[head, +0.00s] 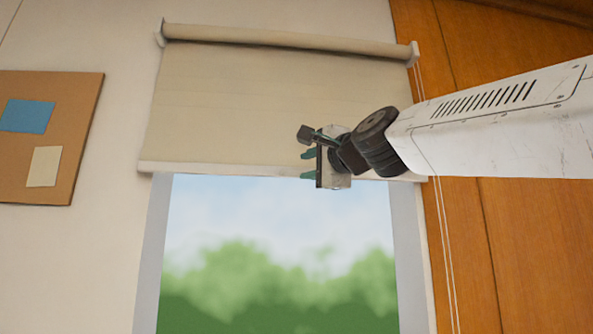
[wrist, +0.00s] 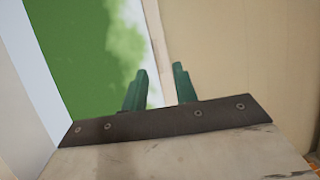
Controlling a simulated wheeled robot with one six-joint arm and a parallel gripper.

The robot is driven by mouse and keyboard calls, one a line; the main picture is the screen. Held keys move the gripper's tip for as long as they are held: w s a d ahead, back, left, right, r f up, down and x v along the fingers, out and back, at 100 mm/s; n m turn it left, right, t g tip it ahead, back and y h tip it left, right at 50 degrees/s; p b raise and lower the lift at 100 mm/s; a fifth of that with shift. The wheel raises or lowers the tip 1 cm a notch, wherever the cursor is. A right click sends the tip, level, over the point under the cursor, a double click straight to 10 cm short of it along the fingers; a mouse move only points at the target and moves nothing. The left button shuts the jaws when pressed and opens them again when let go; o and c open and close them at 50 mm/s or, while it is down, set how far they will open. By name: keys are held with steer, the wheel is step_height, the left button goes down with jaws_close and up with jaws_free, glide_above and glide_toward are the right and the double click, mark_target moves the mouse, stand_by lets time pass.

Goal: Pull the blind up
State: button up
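The beige roller blind (head: 230,100) hangs partly lowered over the upper part of the window, with its roll (head: 290,40) at the top. Its pale bottom bar (head: 220,170) runs across the window. My gripper (head: 308,165) is in front of the blind near the bar, right of its middle, fingers pointing left. In the wrist view the two green fingers (wrist: 160,85) stand apart with a visible gap. The bar (wrist: 156,40) shows in line with that gap, beyond the fingers. I cannot tell whether either finger touches it. Two thin pull cords (head: 442,230) hang at the right.
The window (head: 270,250) below the bar shows blurred green trees and sky. A cork board (head: 70,100) with blue and cream papers is on the left wall. Wood panelling (head: 520,240) covers the right side, behind my arm.

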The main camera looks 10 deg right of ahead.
mark_target(294, 170)
steer(key=x, duration=0.5)
steer(key=shift+w+a, duration=0.15)
steer(key=shift+w, duration=0.2)
jaws_close()
